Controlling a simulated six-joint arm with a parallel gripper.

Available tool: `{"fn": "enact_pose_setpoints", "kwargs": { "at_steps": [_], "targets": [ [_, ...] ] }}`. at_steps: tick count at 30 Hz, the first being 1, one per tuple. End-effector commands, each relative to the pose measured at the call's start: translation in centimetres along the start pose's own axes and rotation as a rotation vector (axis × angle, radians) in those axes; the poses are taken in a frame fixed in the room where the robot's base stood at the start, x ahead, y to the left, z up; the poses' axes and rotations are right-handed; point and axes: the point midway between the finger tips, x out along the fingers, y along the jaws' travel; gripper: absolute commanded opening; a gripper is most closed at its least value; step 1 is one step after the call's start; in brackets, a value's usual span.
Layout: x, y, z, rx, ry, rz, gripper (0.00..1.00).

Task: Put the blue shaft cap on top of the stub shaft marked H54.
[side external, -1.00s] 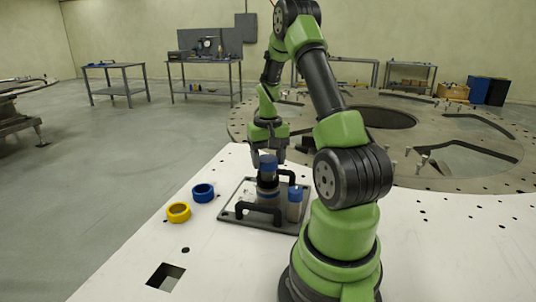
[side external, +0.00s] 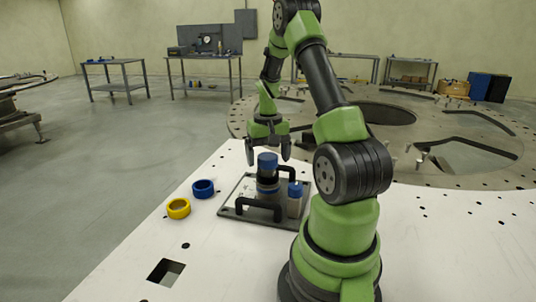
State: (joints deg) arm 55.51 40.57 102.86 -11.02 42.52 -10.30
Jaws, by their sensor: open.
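My gripper (side external: 268,156) is open, its two fingers pointing down and spread apart, with no object held between them. Just below it, a blue cap (side external: 268,160) sits on top of the taller stub shaft (side external: 267,191), which has dark and blue bands. A shorter grey stub shaft (side external: 294,205) to its right also has a blue top (side external: 295,188). Both stand on a dark plate (side external: 232,211) with black handles. I cannot read any H54 marking at this size.
A blue ring (side external: 203,188) and a yellow ring (side external: 178,208) lie on the white table (side external: 140,254) left of the plate. Black handles (side external: 258,208) rise close to the shafts. A large round turret plate (side external: 390,109) lies behind; the front-left table is clear apart from holes.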

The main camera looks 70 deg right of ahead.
Motion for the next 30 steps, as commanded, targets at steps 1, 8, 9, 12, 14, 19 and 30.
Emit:
{"fn": "enact_pose_setpoints", "kwargs": {
  "at_steps": [1, 8, 9, 12, 14, 19, 30],
  "targets": [
    [-0.1, 0.0, 0.0, 0.0, 0.001, 0.0, 0.88],
    [-3.0, 0.0, -0.1, 0.0, 0.007, 0.0, 0.88],
    [-3.9, 0.0, -0.1, 0.0, 0.008, 0.0, 0.88],
    [-5.9, 0.0, -0.1, 0.0, 0.008, 0.0, 0.88],
    [-7.0, 0.0, -0.1, -0.001, 0.007, 0.0, 0.88],
    [-9.2, 0.0, -0.1, -0.001, 0.003, 0.001, 0.88],
    [-9.9, 0.0, 0.0, -0.001, 0.0, 0.0, 0.88]
  ]
}}
